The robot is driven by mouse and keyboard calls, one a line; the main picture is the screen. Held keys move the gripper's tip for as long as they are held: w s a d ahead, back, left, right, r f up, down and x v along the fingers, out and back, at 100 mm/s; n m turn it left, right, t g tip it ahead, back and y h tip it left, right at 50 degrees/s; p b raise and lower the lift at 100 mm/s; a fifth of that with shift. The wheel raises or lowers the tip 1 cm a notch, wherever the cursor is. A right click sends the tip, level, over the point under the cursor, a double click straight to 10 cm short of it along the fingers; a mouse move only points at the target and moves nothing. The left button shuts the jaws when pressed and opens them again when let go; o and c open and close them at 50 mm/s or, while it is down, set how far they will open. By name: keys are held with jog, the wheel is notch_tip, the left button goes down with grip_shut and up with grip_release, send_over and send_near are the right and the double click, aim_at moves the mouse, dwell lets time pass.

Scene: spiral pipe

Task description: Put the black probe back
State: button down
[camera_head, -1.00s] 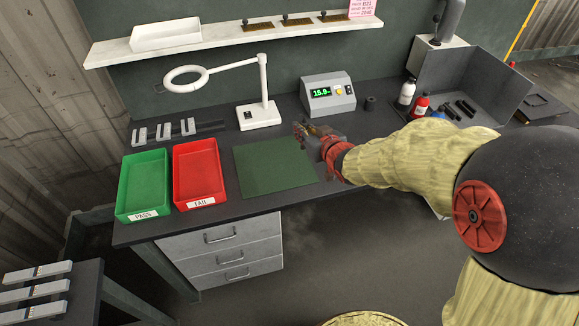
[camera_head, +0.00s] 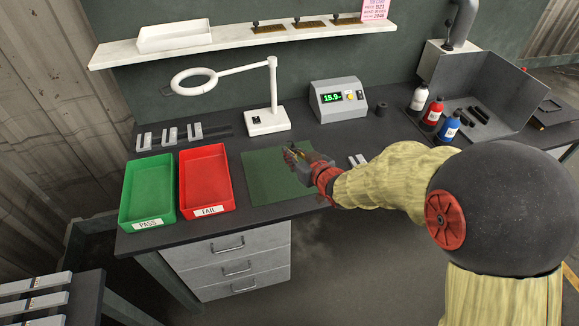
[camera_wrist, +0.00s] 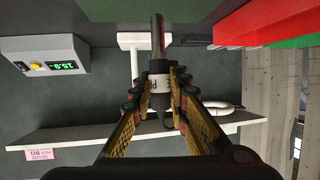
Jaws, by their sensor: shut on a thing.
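My gripper (camera_head: 291,156) is over the green mat (camera_head: 262,187) near its upper right part. In the wrist view my gripper (camera_wrist: 160,92) has its two fingers closed around the black probe (camera_wrist: 158,103). The probe has a black body, a pale label band and a long metallic shaft (camera_wrist: 157,35) pointing up in that picture. In the head view the probe is too small and covered to make out well. A small black cylinder (camera_head: 381,109) stands right of the grey meter (camera_head: 338,99), which reads about 15.9.
A white magnifier lamp (camera_head: 267,122) stands behind the mat. Green (camera_head: 147,223) and red (camera_head: 207,208) trays lie to the left. Bottles, including a blue one (camera_head: 448,130), stand at right by a grey open box (camera_head: 478,90). A small metal piece (camera_head: 357,160) lies beside my arm.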

jog(key=shift+w+a+f+b, duration=0.2)
jog(key=shift+w+f+b, duration=0.3)
jog(key=shift+f, duration=0.7)
jog(key=shift+w+a+f+b, duration=0.2)
jog(key=shift+w+f, duration=0.35)
jog(key=shift+f, duration=0.65)
jog(key=shift+w+a+f+b, duration=0.15)
jog(key=shift+w+f+b, duration=0.35)
jog(key=shift+f, duration=0.7)
jog(key=shift+f, duration=0.2)
jog(key=c, duration=1.7)
grip_release()
